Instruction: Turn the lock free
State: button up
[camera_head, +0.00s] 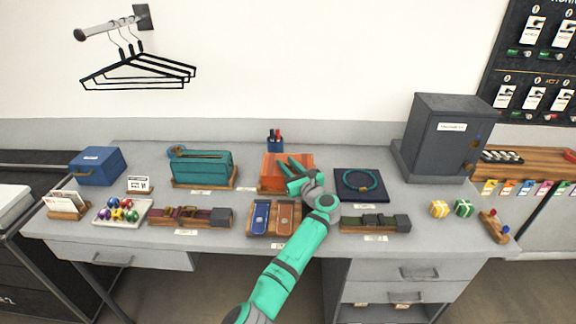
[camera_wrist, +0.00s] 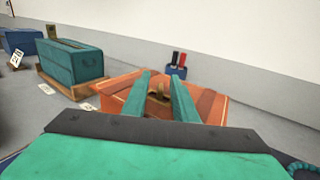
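An orange-brown leather bag (camera_head: 272,168) stands on a wooden stand at the middle of the grey worktop; it also shows in the wrist view (camera_wrist: 208,103). A small brass lock (camera_wrist: 159,96) shows on the bag between my fingers in the wrist view; its exact turn is hard to tell. In the head view the lock is not clearly seen. My gripper (camera_head: 288,163) is open at the bag's right side. In the wrist view my gripper (camera_wrist: 162,78) has one teal finger on each side of the lock, with a gap; contact cannot be told.
A teal case (camera_head: 205,168) stands left of the bag. A dark pad with a teal necklace (camera_head: 361,183) lies to the right. A pen cup (camera_head: 275,144) stands behind. Belts on stands and a blue-and-brown strap display (camera_head: 262,218) line the front. A grey cabinet (camera_head: 430,140) stands back right.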

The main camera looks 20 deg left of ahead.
jog(key=v, duration=1)
jog(key=shift+s+d, duration=0.2)
jog(key=shift+d, duration=0.1)
jog(key=shift+d, duration=0.15)
